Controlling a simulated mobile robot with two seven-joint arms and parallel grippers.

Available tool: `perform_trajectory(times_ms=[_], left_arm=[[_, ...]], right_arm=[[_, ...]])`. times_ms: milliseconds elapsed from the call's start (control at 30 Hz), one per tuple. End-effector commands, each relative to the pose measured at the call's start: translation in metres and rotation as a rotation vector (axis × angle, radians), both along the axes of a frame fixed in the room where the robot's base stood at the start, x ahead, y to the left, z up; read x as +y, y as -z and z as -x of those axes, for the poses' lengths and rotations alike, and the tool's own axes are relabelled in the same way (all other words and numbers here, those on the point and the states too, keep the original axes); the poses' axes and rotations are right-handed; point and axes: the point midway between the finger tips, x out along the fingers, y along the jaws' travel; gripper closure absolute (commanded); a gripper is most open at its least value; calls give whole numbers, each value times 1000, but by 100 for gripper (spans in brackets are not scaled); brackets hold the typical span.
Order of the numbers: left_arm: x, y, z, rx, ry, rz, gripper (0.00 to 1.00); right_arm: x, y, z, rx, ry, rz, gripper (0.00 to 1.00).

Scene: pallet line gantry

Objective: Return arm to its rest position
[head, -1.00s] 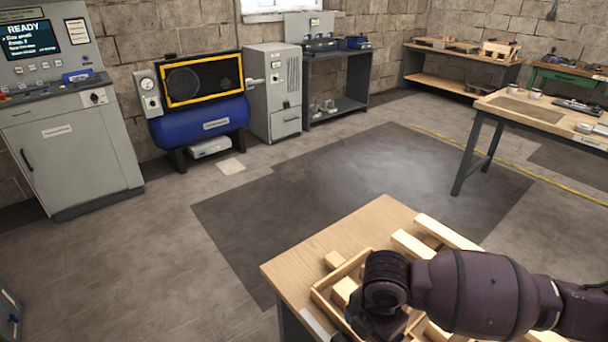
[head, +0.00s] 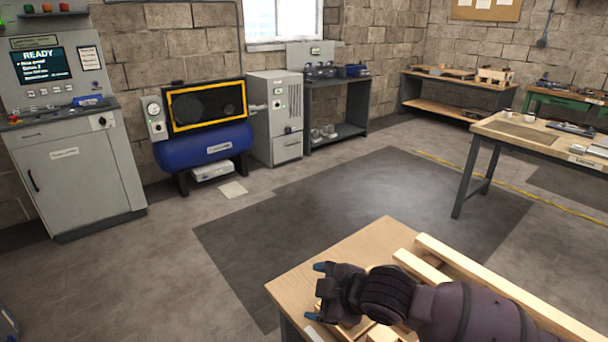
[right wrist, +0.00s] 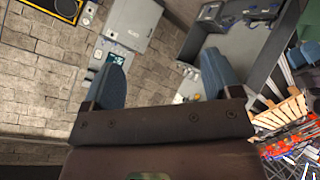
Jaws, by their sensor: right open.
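My right arm comes in from the lower right of the head view. Its right gripper (head: 316,291) points left, with two blue-tipped fingers spread apart and nothing between them. It is above the near wooden worktable (head: 345,247), towards the table's left side. The right wrist view also shows the open fingers, with an empty gap between them (right wrist: 163,77). My left arm and gripper are not in view.
Long pale wooden bars (head: 480,275) lie on the near table, and my arm partly hides a wooden tray there. A control cabinet (head: 85,180), blue compressor (head: 200,147) and grey cabinet (head: 272,120) stand along the wall. The dark floor area (head: 340,205) is clear.

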Motion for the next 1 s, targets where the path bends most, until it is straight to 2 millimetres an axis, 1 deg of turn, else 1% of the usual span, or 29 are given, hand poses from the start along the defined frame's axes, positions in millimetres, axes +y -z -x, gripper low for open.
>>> perform_trajectory(times_ms=[33, 133, 267, 367, 467, 567, 667, 700, 767, 800, 867, 900, 967, 1000], left_arm=[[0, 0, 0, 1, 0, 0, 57], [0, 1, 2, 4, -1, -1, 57], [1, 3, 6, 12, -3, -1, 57], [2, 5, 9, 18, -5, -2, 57], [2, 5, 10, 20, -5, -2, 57], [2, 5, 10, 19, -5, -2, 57], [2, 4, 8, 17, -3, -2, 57], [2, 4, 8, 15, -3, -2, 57], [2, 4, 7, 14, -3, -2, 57], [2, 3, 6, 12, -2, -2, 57], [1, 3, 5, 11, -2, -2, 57], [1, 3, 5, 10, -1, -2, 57], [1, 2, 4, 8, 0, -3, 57], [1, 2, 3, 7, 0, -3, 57]], right_arm=[[2, -2, -2, -8, 39, -81, 17], [-1, -9, -7, -30, 122, -234, 17], [-17, -9, -10, -50, 243, -413, 17], [-37, -2, -9, -62, 338, -518, 17], [-61, 11, -4, -71, 436, -599, 17], [-88, 28, 6, -76, 536, -653, 17], [-117, 51, 20, -77, 638, -680, 17], [-130, 61, 28, -74, 680, -686, 17], [-148, 77, 41, -69, 743, -684, 17], [-160, 88, 51, -63, 786, -679, 17], [-177, 106, 68, -50, 849, -665, 17], [-189, 118, 81, -36, 894, -654, 17], [-205, 137, 102, -10, 960, -636, 17], [-214, 148, 117, 11, 1001, -625, 17]])
